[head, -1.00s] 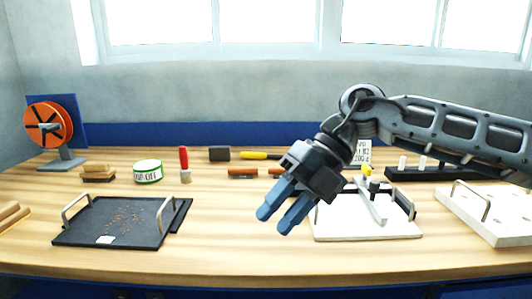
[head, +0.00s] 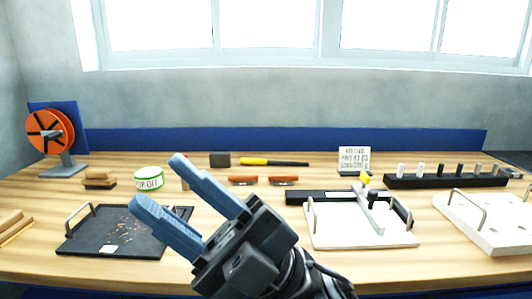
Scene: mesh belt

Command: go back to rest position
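My gripper (head: 165,187) shows large in the lower middle of the head view. Its two blue fingers point up and left, apart from each other with nothing between them. They show in front of the right part of the black tray (head: 88,235), above the bench. The gripper hides the bench behind it and most of a red-topped object near the fingertips.
The wooden bench (head: 270,215) holds a white tray with handles (head: 335,238), a white block (head: 490,225) at right, a black rack of pegs (head: 440,182), a tape roll (head: 148,180), a yellow-handled tool (head: 255,161) and an orange reel (head: 48,132).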

